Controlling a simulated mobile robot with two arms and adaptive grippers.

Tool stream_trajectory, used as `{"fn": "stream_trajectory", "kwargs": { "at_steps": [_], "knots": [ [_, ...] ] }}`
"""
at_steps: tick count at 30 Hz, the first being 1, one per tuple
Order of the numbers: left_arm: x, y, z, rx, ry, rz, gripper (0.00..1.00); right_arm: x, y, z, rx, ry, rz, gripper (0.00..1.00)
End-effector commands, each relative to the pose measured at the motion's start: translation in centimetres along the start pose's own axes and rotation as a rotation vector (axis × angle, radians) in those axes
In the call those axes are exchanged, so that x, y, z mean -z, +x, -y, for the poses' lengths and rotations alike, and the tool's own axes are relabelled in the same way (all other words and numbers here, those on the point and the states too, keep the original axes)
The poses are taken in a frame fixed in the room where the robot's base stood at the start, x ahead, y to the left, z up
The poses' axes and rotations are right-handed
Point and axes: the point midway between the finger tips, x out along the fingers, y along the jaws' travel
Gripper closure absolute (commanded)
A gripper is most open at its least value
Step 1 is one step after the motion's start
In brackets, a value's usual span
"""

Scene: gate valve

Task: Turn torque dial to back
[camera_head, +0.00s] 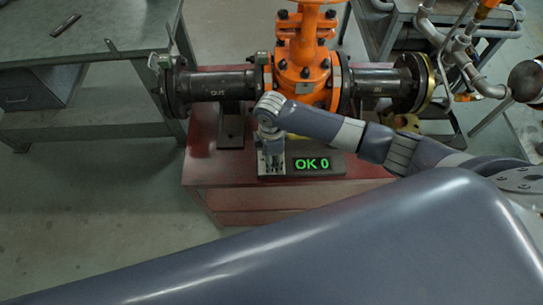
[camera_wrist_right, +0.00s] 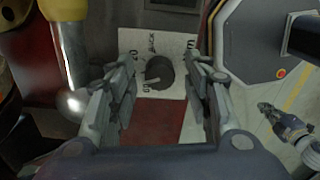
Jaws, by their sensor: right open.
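The torque dial (camera_wrist_right: 160,72) is a dark round knob on a white plate (camera_wrist_right: 128,42) with printed marks, in the right wrist view. A pale pointer on the knob points to the lower left; the small marks are hard to read. My right gripper (camera_wrist_right: 164,68) is open, with one finger on each side of the dial and visible gaps to it. In the head view my right gripper (camera_head: 271,163) points down over the plate and hides the dial. What looks like my left gripper (camera_wrist_right: 270,116) shows small at the right of the wrist view; its opening is unclear.
A black display (camera_head: 319,165) reading "OK 0" in green stands right of the gripper on the red platform (camera_head: 225,170). The orange valve (camera_head: 304,60) with black flanged pipes (camera_head: 215,85) stands behind. A grey workbench (camera_head: 90,25) is at the left.

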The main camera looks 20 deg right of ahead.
Motion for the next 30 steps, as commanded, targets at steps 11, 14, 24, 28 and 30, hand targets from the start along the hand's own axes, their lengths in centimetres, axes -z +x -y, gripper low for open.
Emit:
{"fn": "stream_trajectory", "kwargs": {
  "at_steps": [11, 14, 24, 28, 30],
  "knots": [
    [1.0, 0.0, 0.1, 0.001, 0.000, -0.015, 1.00, 0.0, 0.1, 0.0, 0.000, 0.000, 0.000, 0.81],
    [0.8, 0.0, 0.1, 0.001, 0.000, -0.013, 1.00, 0.0, 0.1, 0.0, 0.000, 0.000, 0.000, 0.99],
    [0.3, -0.5, 0.0, 0.000, 0.000, -0.004, 1.00, 0.0, -0.1, 0.1, 0.002, 0.028, -0.002, 0.99],
    [0.3, -1.4, 0.0, 0.000, 0.000, -0.003, 1.00, 0.1, -0.2, 0.1, 0.003, 0.080, -0.003, 0.99],
    [0.4, -2.0, 0.0, 0.000, -0.001, -0.003, 1.00, 0.0, -0.3, 0.1, 0.003, 0.121, -0.003, 0.99]
  ]
}}
